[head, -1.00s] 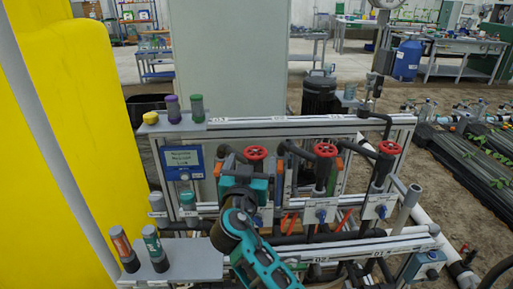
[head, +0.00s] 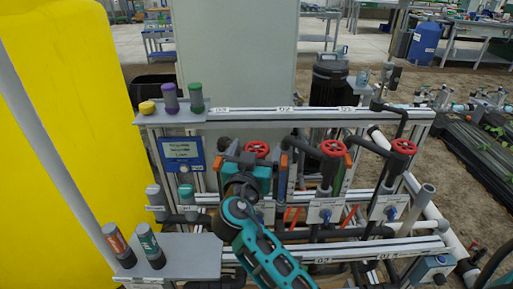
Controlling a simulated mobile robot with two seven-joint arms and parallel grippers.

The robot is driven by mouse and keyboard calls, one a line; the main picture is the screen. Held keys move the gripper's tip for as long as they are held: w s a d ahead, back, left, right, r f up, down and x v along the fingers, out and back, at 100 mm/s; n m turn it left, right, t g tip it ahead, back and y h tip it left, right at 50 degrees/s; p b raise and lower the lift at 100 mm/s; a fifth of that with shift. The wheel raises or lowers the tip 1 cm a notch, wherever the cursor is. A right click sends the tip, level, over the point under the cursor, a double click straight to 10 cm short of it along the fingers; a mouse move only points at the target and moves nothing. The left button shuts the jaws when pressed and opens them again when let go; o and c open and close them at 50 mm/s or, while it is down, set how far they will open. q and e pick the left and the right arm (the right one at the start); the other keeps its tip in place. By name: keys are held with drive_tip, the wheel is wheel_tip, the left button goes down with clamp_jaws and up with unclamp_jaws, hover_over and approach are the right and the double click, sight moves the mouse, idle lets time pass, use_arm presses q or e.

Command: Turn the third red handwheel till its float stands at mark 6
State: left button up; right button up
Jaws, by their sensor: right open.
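Three red handwheels stand in a row on the skid: the left one (head: 257,149), the middle one (head: 333,149) and the right one (head: 403,147). Small number labels on the rails are hard to read, so which wheel is third is not certain. My right gripper (head: 248,167) is at the left handwheel, just below and in front of it in the picture. It is open; whether its fingers touch the wheel cannot be told. My wrist and forearm hide the pipework under that wheel. No float or mark scale can be made out. My left gripper is not in view.
A shelf at back left holds a yellow knob (head: 147,107) and two capped cylinders. A front left shelf (head: 190,257) holds two more. A blue-framed display (head: 181,151) stands left of the wheels. Pipes and rails crowd the skid; a yellow tank (head: 70,150) fills the left.

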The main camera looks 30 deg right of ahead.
drive_tip(key=shift+c, duration=0.5)
drive_tip(key=c, duration=1)
drive_tip(key=shift+o, duration=0.2)
